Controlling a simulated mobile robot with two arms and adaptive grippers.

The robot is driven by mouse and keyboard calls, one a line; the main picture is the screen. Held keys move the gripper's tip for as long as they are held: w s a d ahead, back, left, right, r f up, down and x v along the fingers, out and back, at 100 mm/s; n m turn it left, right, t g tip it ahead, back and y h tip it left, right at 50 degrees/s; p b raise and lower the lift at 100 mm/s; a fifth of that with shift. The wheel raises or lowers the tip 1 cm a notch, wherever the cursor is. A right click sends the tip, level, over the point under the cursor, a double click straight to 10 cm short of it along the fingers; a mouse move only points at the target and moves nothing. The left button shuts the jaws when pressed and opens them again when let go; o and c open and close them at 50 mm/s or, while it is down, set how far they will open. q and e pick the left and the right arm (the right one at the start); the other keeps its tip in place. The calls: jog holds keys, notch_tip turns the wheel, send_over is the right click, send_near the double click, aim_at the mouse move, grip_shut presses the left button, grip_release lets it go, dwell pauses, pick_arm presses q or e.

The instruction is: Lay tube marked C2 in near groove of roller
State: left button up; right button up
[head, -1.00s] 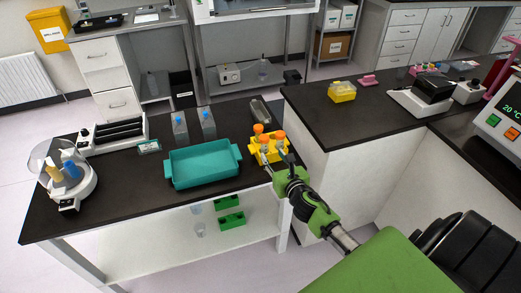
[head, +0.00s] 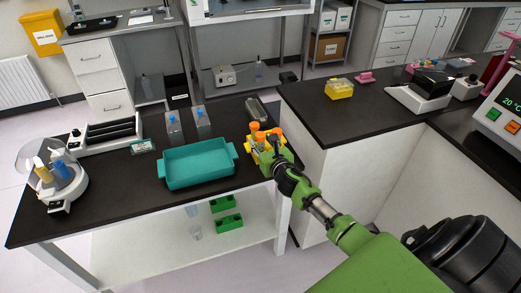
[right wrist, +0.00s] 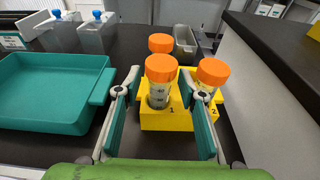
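The yellow rack (head: 251,155) stands at the right end of the dark bench and holds orange-capped tubes. In the right wrist view the rack (right wrist: 180,124) bears the numbers 1 and 2. One tube (right wrist: 160,95) stands upright in front, with another (right wrist: 213,75) to its right and one (right wrist: 161,44) behind. The C2 mark cannot be read. My right gripper (right wrist: 162,108) is open, its fingers on either side of the front tube; it also shows at the rack in the head view (head: 268,158). The roller (head: 108,134) lies at the bench's back left. My left gripper is out of view.
A teal tray (head: 197,167) lies between roller and rack. A round device (head: 58,180) sits at the left end. A higher counter (head: 350,122) rises right of the rack.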

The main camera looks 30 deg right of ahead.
grip_shut()
jog(key=shift+r, duration=0.2)
jog(key=shift+r+p, duration=0.5)
jog(key=shift+p, duration=0.15)
notch_tip(320, 180, up, 5)
jog(key=p, duration=0.5)
jog(key=shift+r, duration=0.15)
